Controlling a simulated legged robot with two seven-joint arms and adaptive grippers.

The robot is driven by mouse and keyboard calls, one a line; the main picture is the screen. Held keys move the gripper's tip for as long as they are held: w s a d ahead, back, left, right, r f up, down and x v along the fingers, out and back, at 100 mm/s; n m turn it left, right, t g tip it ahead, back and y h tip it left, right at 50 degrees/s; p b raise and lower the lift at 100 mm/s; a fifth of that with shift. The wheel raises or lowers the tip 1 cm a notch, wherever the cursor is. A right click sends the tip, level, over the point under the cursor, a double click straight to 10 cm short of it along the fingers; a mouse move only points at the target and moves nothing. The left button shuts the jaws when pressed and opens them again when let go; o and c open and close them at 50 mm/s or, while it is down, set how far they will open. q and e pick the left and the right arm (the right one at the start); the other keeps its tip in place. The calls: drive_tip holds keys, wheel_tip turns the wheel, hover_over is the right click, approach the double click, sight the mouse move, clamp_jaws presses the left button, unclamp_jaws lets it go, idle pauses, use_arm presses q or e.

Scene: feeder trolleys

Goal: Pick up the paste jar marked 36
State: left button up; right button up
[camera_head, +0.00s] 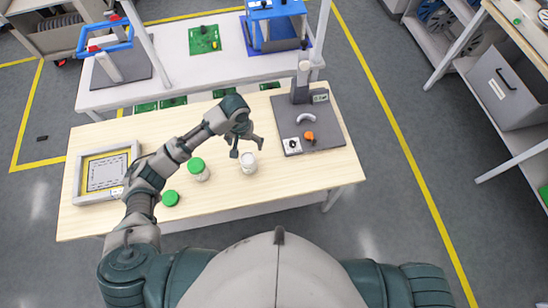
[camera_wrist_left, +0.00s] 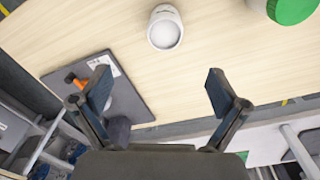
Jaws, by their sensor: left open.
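A white jar (camera_head: 248,165) stands on the wooden table (camera_head: 300,172), just in front of my left gripper (camera_head: 247,149). In the left wrist view the same jar (camera_wrist_left: 165,28) is upright, beyond the open fingers (camera_wrist_left: 158,88) and apart from them. A second jar with a green lid (camera_head: 198,168) stands to its left; its green lid (camera_wrist_left: 292,8) shows at the top right of the wrist view. A green round lid (camera_head: 170,198) lies further left. My left gripper is open and empty. No number can be read on either jar.
A grey framed screen (camera_head: 105,174) lies at the left. The table's front right is clear.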

use_arm(q)
drive_tip(key=r, duration=0.1)
approach(248, 159)
drive_tip(key=f, duration=0.6)
drive_tip(key=shift+s+d+b, duration=0.1)
drive_tip(key=shift+d+b, duration=0.15)
drive_tip(key=shift+b, duration=0.1)
drive_tip(key=shift+a+f, duration=0.15)
drive_tip(key=shift+f, duration=2.9)
drive_tip(key=c, duration=1.4)
drive_tip(key=shift+c, duration=0.5)
drive_tip(key=shift+r, duration=0.15)
